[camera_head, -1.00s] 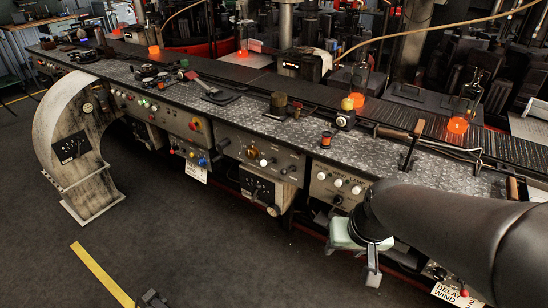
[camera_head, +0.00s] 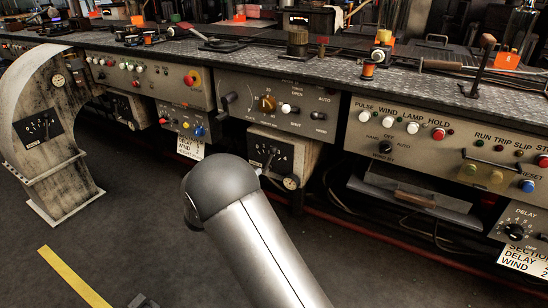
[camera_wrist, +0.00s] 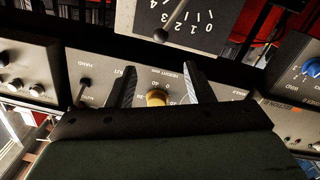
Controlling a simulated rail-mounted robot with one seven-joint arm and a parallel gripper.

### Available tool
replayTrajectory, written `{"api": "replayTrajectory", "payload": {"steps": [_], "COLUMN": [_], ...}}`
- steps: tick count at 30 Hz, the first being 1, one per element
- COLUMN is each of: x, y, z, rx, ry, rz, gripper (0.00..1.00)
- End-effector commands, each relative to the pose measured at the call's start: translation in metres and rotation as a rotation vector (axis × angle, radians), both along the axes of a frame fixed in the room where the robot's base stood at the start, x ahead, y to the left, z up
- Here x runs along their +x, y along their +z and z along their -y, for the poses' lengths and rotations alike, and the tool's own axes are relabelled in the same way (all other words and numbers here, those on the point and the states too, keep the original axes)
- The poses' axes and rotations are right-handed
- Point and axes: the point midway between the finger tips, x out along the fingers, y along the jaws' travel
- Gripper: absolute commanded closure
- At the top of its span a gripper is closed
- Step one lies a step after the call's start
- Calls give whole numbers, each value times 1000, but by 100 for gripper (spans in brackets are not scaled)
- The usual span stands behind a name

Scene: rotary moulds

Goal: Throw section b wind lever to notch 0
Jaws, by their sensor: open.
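A dark numbered lever plate (camera_wrist: 185,22) hangs below the centre panel. In the wrist view a dark lever with a round knob (camera_wrist: 160,35) lies at its edge; its notch is unclear. In the head view the matching plate (camera_head: 268,155) sits just above my arm, which partly covers its box. My gripper (camera_wrist: 163,75) is open in the wrist view. Its two fingers stand apart, with a yellow panel knob (camera_wrist: 156,97) seen between them and nothing held. The lever is beyond the fingertips, apart from them. In the head view my gripper is hidden behind my arm.
A similar lever plate (camera_head: 38,128) is on the curved pedestal at left. The centre panel (camera_head: 285,105) has knobs and switches. The right panel (camera_head: 405,135) stands over an open shelf (camera_head: 415,195). The dark floor in front is mostly clear.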

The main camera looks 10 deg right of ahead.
Motion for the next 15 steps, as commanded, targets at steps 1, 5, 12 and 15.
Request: {"api": "replayTrajectory", "payload": {"steps": [1, 5, 12, 15], "x": [6, 26, 66, 82], "y": [-1, -3, -3, -3], "z": [7, 26, 62, 76], "rx": [0, 2, 2, 2], "ry": [-4, -3, -2, 0], "rz": [2, 2, 2, 2], "gripper": [53, 53, 53, 53]}}
